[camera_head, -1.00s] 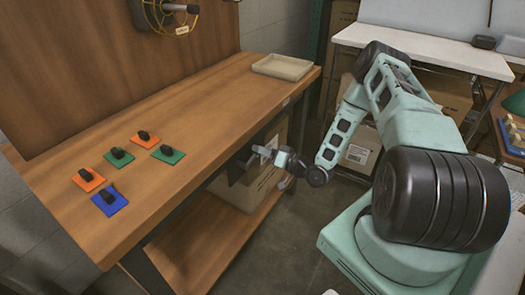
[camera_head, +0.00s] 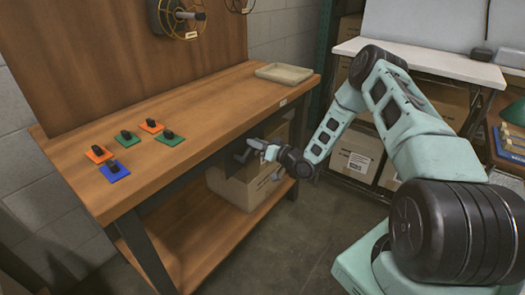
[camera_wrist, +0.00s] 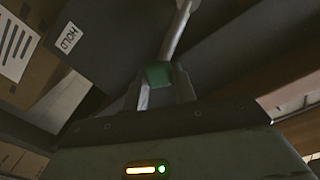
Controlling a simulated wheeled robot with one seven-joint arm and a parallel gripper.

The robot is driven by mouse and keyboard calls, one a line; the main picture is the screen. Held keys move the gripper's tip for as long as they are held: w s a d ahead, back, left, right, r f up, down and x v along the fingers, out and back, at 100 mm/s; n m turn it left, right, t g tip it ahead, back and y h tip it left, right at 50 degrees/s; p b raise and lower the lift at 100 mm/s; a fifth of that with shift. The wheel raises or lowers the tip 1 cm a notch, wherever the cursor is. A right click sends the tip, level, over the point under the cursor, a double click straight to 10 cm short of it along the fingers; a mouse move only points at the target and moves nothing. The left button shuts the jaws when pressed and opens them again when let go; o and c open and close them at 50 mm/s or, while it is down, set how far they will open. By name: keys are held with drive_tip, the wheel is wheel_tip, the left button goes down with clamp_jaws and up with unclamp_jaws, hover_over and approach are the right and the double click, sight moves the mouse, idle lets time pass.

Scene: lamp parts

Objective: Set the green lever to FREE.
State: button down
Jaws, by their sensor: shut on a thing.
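The green lever's grip (camera_wrist: 158,75) is a small green block at the end of a pale metal rod in the wrist view. My gripper (camera_wrist: 163,86) is shut on it, one finger on each side. The rod runs up and slightly right from the grip to the top edge. A dark panel left of the rod carries a HOLD label (camera_wrist: 68,42). No FREE label shows in either view. In the head view my gripper (camera_head: 257,146) is at the dark panel under the workbench's front edge, and the lever is too small to make out there.
The wooden workbench (camera_head: 205,110) carries several orange, green and blue plates with dark knobs, and a beige tray (camera_head: 284,73) at its far end. Below it, a cardboard box (camera_head: 240,190) stands on the lower shelf, close to my gripper. Open floor lies right of the bench.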

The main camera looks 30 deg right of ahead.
drive_tip(key=shift+f, duration=0.1)
drive_tip(key=c, duration=1.1)
unclamp_jaws()
drive_tip(key=shift+s, duration=0.1)
drive_tip(key=v, duration=1.7)
drive_tip(key=shift+s, duration=0.15)
drive_tip(key=shift+d, duration=0.1)
